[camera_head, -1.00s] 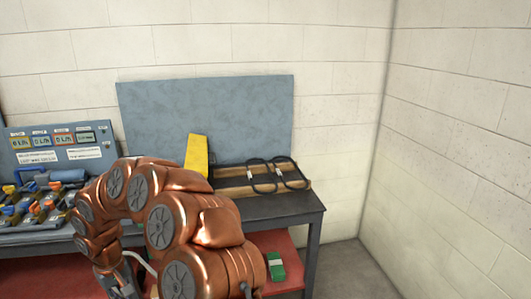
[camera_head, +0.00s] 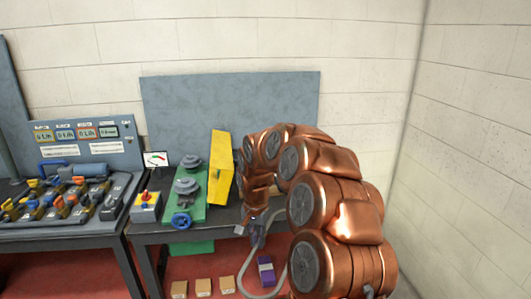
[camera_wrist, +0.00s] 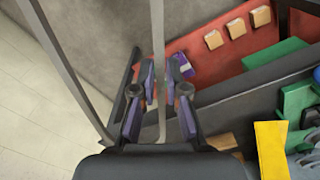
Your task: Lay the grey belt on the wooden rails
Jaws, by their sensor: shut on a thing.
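The grey belt (camera_wrist: 157,28) is a thin band held between the fingers of my gripper (camera_wrist: 159,86) in the wrist view. One strand runs straight up from the fingers and another slants along the left (camera_wrist: 62,62). In the head view my gripper (camera_head: 257,230) is low in front of the table, partly covered by its own arm. A pale curved strip hangs below it; I cannot tell whether it is belt or cable. A brown wooden piece (camera_wrist: 224,142) shows beside the gripper in the wrist view, perhaps a rail end.
A yellow panel (camera_head: 220,170) stands upright on the dark table, beside a green valve unit (camera_head: 184,205). A motor board (camera_head: 75,195) is at left. Small boxes (camera_head: 203,287) and a purple block (camera_head: 265,270) lie on the red lower shelf. A grey panel (camera_head: 230,105) stands behind.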

